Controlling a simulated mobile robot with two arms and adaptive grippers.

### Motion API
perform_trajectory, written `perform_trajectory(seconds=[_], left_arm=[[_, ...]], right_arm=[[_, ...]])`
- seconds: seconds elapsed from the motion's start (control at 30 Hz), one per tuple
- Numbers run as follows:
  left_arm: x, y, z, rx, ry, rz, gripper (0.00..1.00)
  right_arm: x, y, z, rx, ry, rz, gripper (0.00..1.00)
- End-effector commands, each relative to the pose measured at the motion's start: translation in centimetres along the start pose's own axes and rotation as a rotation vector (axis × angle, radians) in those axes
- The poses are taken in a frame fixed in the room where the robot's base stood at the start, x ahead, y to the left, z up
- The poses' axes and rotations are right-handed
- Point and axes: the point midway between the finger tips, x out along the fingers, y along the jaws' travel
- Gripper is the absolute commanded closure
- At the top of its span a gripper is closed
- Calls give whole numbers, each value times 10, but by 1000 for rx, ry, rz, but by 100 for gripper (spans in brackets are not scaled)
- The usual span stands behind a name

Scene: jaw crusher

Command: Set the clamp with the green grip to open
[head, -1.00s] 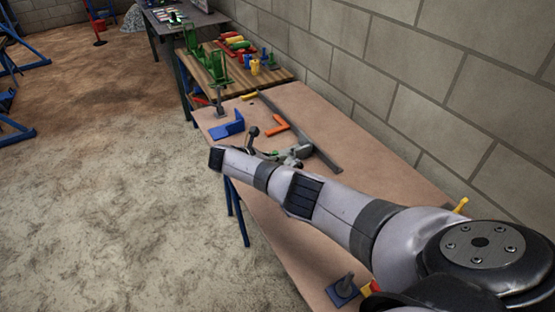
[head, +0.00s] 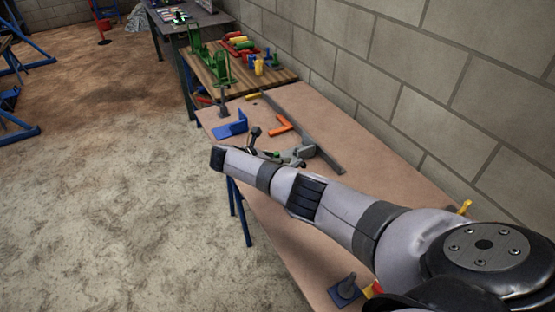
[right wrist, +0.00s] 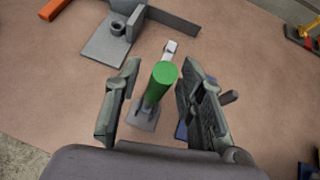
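The clamp's green grip (right wrist: 160,82) stands up between the two fingers of my right gripper (right wrist: 160,70) in the right wrist view. A gap shows on each side of the grip, so the gripper is open and not holding it. The clamp's grey base (right wrist: 143,117) lies on the brown table, and a pale metal tip (right wrist: 170,47) shows beyond the grip. In the head view my right forearm hides most of the clamp and gripper. My left gripper is in neither current view.
On the table (head: 310,225) are a blue bracket (head: 230,127), an orange bar (head: 281,126) and a long grey rail (head: 318,142). A grey angled fixture (right wrist: 108,42) lies close beyond the clamp. A block wall (head: 400,90) runs along the right.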

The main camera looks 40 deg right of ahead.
Motion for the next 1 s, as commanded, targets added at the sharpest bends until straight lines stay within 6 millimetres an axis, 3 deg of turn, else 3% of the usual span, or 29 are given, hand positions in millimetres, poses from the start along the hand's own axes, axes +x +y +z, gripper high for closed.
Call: perform_trajectory(seconds=[0.5, 0.7, 1.0], left_arm=[[0, 1, -1, 0, 1, 1, 60], [0, 1, -1, 0, 1, 1, 60], [0, 1, -1, 0, 1, 1, 60]], right_arm=[[-97, 1, -1, 0, 3, 4, 64], [-114, 1, 0, 0, 2, 3, 64], [-116, 1, 0, 0, 2, 3, 64]])
